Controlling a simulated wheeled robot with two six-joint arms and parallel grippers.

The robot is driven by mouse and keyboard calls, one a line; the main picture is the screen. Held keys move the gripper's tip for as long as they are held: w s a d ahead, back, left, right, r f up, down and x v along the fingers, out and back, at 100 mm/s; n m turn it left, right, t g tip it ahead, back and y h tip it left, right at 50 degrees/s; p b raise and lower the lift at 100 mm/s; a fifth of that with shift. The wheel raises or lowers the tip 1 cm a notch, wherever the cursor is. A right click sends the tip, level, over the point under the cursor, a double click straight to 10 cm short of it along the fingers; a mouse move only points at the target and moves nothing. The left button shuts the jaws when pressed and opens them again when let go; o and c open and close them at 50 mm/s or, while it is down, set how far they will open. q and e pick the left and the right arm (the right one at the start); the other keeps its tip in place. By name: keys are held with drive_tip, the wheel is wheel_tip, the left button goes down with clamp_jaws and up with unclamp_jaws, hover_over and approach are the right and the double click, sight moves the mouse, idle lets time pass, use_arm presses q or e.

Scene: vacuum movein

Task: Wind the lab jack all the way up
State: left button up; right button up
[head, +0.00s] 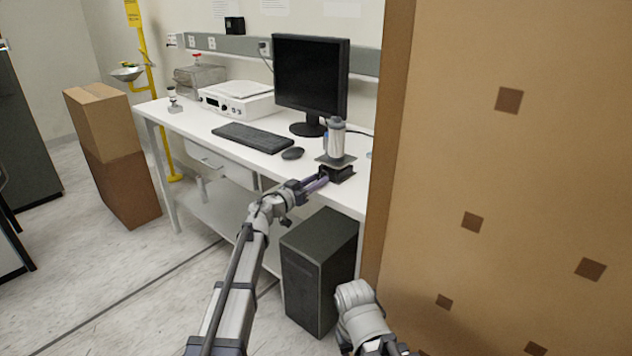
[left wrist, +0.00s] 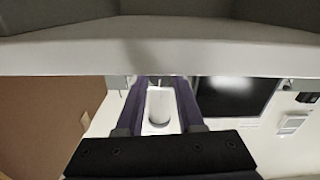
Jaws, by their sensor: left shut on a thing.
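The lab jack (head: 337,172) stands near the front edge of the white bench, with its dark top plate a little above its black base. A silver canister (head: 336,140) stands upright on the plate. My left gripper (head: 319,182) reaches in from the left at the jack's near side, its purple fingers shut on the jack's knob, which they mostly hide. In the left wrist view, turned upside down, the fingers (left wrist: 160,88) frame the pale canister (left wrist: 160,106) beyond them. My right arm shows at the bottom, but its gripper is out of view.
A tall cardboard stack (head: 540,130) stands close on the right. A black computer case (head: 318,270) is under the bench front. A mouse (head: 293,153), keyboard (head: 253,137) and monitor (head: 311,75) are on the bench (head: 200,135). Open floor lies at left.

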use_arm(q)
clamp_jaws()
drive_tip(key=m, duration=0.4)
idle(0.4)
drive_tip(key=o, duration=0.8)
unclamp_jaws()
drive_tip(key=shift+o, duration=0.2)
drive_tip(key=v, duration=0.7)
drive_tip(key=shift+s+a, duration=0.25)
drive_tip(key=shift+s, duration=0.05)
